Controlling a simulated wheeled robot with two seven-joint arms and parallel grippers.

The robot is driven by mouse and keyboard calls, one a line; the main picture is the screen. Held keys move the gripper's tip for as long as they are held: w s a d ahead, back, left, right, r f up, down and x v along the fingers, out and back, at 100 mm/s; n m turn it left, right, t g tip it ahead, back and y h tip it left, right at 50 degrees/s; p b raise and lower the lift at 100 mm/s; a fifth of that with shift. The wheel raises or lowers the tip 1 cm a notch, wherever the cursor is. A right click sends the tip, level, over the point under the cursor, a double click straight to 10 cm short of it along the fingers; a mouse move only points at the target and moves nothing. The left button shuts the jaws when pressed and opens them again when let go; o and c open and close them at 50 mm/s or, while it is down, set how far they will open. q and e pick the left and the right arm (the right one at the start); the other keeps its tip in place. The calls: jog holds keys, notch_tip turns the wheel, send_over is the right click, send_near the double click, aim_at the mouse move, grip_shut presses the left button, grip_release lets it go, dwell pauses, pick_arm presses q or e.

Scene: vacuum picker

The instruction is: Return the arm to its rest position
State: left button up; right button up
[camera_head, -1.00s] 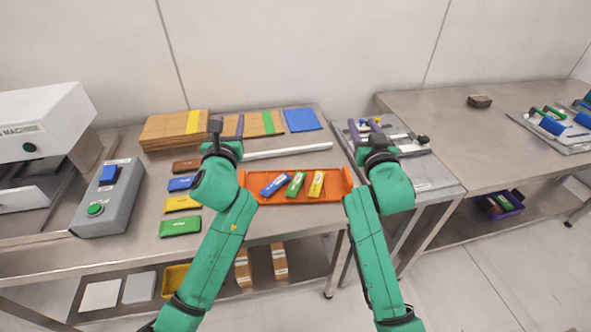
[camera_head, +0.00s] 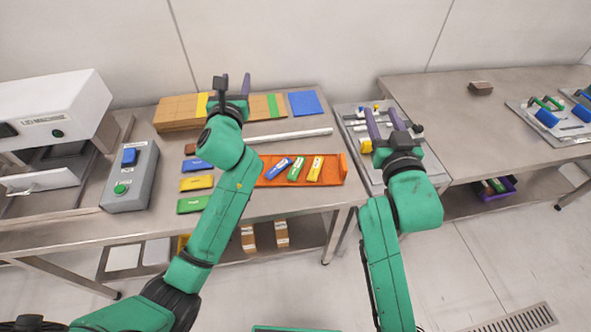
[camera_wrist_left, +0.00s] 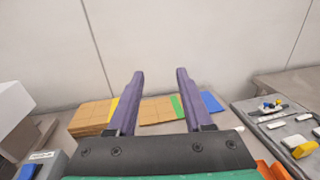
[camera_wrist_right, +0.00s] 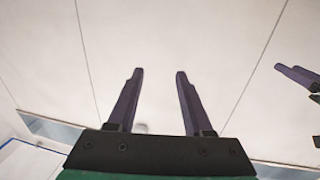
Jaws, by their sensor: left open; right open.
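My left gripper (camera_head: 235,86) is raised over the left bench near the cardboard stacks, its two purple fingers apart and empty. In the left wrist view its fingers (camera_wrist_left: 160,92) stand wide apart with the wall behind them. My right gripper (camera_head: 385,122) is raised in front of the grey fixture plate (camera_head: 432,165), its fingers apart and empty. In the right wrist view its fingers (camera_wrist_right: 158,92) show against the bare wall, with part of the other gripper (camera_wrist_right: 298,76) at the right edge. Neither gripper visibly touches anything.
An orange tray (camera_head: 337,172) holds blue, green and yellow boxes. Coloured boxes lie left of it, beside a grey button box (camera_head: 133,178) and the lid machine (camera_head: 55,110). A white bar (camera_head: 290,136) lies behind the tray. The right bench (camera_head: 440,98) is mostly clear nearby.

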jog(key=shift+s+d+f, duration=0.1)
jog(key=shift+s, duration=0.85)
